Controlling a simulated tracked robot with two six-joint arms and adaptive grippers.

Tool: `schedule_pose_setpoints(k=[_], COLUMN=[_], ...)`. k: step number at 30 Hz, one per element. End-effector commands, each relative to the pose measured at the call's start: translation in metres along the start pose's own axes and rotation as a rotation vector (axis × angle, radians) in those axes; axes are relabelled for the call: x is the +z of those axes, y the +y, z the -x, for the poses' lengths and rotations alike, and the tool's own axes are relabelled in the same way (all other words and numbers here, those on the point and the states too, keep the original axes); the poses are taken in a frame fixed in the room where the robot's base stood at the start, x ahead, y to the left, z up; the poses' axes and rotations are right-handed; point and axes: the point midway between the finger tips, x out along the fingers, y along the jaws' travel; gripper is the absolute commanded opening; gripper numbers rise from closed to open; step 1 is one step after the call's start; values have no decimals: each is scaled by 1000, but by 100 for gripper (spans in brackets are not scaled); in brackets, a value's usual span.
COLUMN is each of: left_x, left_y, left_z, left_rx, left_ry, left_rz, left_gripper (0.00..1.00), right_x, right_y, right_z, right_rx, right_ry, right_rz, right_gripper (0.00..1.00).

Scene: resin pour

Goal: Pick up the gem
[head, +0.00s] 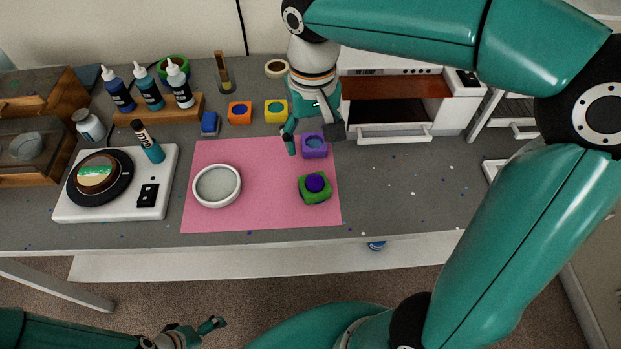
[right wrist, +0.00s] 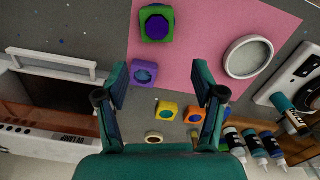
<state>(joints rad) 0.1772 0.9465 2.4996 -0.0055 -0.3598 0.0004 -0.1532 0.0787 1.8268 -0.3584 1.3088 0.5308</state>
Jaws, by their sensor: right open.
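The purple mould (head: 314,146) has a teal fill and lies on the pink mat (head: 262,215). The green mould (head: 315,188) in front of it holds a dark blue-purple faceted piece (head: 315,183). My right gripper (head: 314,138) is open and empty, pointing down over the mat's back edge by the purple mould. In the right wrist view the purple mould (right wrist: 143,73) shows between the open fingers (right wrist: 160,78), nearer the left one. The green mould (right wrist: 156,24) lies beyond. My left gripper (head: 212,325) is low, off the table; its jaw opening is unclear.
Orange (head: 239,112), yellow (head: 276,111) and blue (head: 210,123) blocks stand behind the mat. A white round dish (head: 217,186) sits on the mat's left. A turntable device (head: 115,183) and bottle rack (head: 159,110) stand left. The white UV lamp box (head: 405,100) stands back right.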

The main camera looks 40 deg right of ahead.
Motion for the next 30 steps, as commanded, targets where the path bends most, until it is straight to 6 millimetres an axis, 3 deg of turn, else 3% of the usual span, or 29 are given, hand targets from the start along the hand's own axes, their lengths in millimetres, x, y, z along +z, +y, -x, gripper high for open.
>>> schedule_pose_setpoints(k=[3,9,17,25,30], left_x=[0,0,0,0,0], left_y=[0,0,0,2,2], left_z=[-1,-2,0,5,6], left_rx=[0,0,0,0,0], left_ry=[0,1,1,1,1], left_rz=[-1,-1,-1,-1,-1], left_gripper=[100,100,100,100,100], right_x=[2,2,2,3,3], right_y=[5,6,7,6,6], right_z=[-28,-62,-78,-115,-125], right_rx=[3,1,2,2,-1], right_ry=[-5,-3,-2,-5,-1], right_rz=[-12,-15,-16,-17,-16], right_gripper=[69,69,69,69,69])
